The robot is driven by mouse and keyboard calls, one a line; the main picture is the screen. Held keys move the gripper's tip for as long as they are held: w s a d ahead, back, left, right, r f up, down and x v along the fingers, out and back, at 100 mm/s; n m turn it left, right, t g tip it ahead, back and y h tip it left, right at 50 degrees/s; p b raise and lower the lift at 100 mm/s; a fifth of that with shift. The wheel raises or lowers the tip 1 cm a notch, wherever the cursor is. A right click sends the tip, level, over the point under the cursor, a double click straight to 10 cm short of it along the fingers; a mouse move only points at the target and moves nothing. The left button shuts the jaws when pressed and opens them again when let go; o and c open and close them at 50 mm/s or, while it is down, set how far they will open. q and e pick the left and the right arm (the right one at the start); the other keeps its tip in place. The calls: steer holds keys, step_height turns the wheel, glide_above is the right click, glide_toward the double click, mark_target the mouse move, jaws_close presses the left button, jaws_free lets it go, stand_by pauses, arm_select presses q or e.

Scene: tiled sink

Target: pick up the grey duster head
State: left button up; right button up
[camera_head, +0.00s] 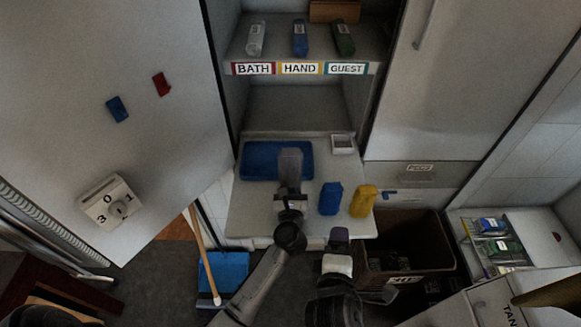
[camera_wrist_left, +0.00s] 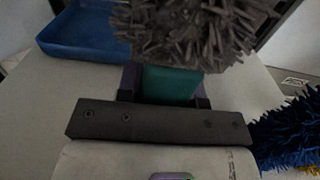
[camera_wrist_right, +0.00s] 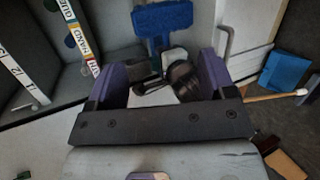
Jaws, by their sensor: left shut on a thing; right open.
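The grey duster head (camera_wrist_left: 185,25) is bristly and fills the top of the left wrist view, with a teal block (camera_wrist_left: 170,86) below it. My left gripper (camera_wrist_left: 166,78) is shut on it at this block. In the head view the grey head (camera_head: 290,162) is in front of the blue tray, beyond my left gripper (camera_head: 289,191). I cannot tell whether it touches the counter. My right gripper (camera_wrist_right: 165,78) is open with nothing between its fingers. In the head view it is low, at the counter's front edge.
A blue duster head (camera_head: 330,198) and a yellow one (camera_head: 363,201) stand right of my left gripper. The blue tray (camera_head: 256,160) lies on the counter (camera_head: 258,215). A dark bin (camera_head: 443,240) stands at the right. A blue dustpan (camera_head: 225,270) and broom stick are front left.

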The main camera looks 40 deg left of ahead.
steer(key=a+r+n+t+y, duration=0.1)
steer(key=a+r+n+y, duration=0.3)
steer(key=a+n, duration=0.45)
steer(key=n+y, duration=0.2)
steer(key=n, duration=0.8)
glide_toward(290, 157)
steer(key=shift+t, duration=0.3)
steer(key=x, duration=0.5)
steer(key=shift+s+a+f, duration=0.1)
steer(key=shift+a+f, duration=0.05)
steer(key=shift+f, duration=0.05)
steer(key=shift+x, duration=3.2)
steer(key=c, duration=1.2)
